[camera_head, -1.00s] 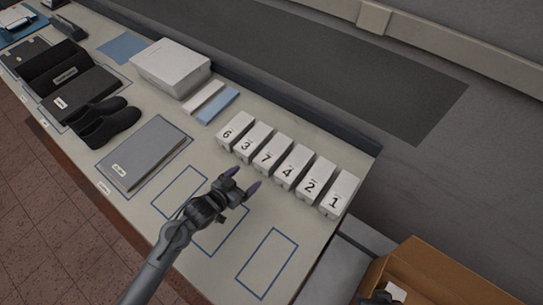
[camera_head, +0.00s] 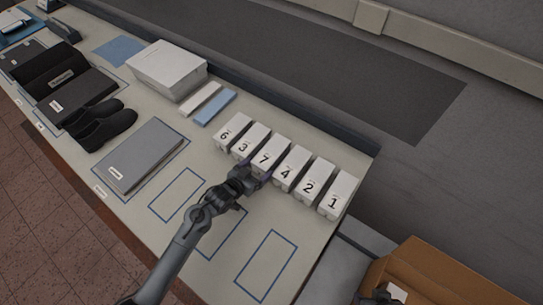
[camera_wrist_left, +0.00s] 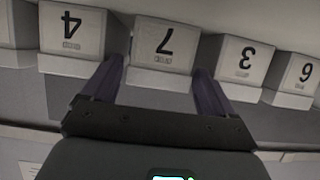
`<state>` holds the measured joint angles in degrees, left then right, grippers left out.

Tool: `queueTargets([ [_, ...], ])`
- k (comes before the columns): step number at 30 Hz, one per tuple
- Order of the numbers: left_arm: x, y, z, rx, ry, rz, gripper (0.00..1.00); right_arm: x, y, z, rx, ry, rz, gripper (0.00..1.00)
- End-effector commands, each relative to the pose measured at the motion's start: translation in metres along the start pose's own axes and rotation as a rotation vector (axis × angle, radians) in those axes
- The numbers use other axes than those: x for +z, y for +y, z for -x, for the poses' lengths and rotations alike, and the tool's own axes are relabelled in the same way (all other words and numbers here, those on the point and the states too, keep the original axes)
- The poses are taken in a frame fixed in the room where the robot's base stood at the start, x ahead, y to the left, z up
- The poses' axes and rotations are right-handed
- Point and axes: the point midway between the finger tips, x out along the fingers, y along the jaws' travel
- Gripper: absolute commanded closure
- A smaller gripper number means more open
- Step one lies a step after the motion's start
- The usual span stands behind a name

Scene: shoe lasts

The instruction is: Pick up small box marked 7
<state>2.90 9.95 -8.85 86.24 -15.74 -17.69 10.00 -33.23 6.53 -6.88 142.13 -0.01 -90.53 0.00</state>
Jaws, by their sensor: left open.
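The small white box marked 7 (camera_head: 269,154) stands in a row of white boxes on the table, between the boxes marked 3 and 4. My left gripper (camera_head: 256,171) is open at the near face of box 7. In the left wrist view box 7 (camera_wrist_left: 165,45) appears upside down, in line with the gap between the two purple fingers (camera_wrist_left: 158,88) of my left gripper. One finger shows to either side of it; contact cannot be told. At the lower right edge of the head view a dark part, perhaps my right gripper, shows only in a small piece.
Box 3 (camera_head: 249,142) and box 4 (camera_head: 291,168) stand close on either side, with box 6 (camera_head: 232,131), box 2 (camera_head: 313,182) and box 1 (camera_head: 338,196) further out. Blue outlined rectangles mark bare table in front. A cardboard box (camera_head: 440,275) stands at lower right.

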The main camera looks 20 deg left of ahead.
Motion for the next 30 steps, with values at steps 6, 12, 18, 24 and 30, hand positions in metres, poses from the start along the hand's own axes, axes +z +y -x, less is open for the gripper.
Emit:
queueTargets([
  [6, 0.0, 0.0, 0.0, 0.0, 0.0, 0.0, 0.2, 0.0, 0.001, 0.0, 0.004, -0.001, 0.005, 0.57],
  [12, 0.0, 0.0, 0.0, 0.0, 0.0, 0.0, 0.51, 0.001, 0.002, 0.0, 0.008, -0.002, 0.01, 0.57],
  [18, -0.001, 0.0, 0.0, 0.0, 0.002, 0.0, 0.62, 0.001, 0.002, 0.0, 0.008, -0.002, 0.01, 0.57],
  [24, -0.006, 0.0, 0.002, 0.0, 0.002, -0.001, 0.62, 0.0, 0.002, 0.001, 0.006, -0.002, 0.008, 0.57],
  [30, -0.031, -0.001, 0.013, -0.001, 0.005, -0.002, 0.62, -0.001, 0.001, 0.004, 0.003, -0.002, 0.004, 0.57],
])
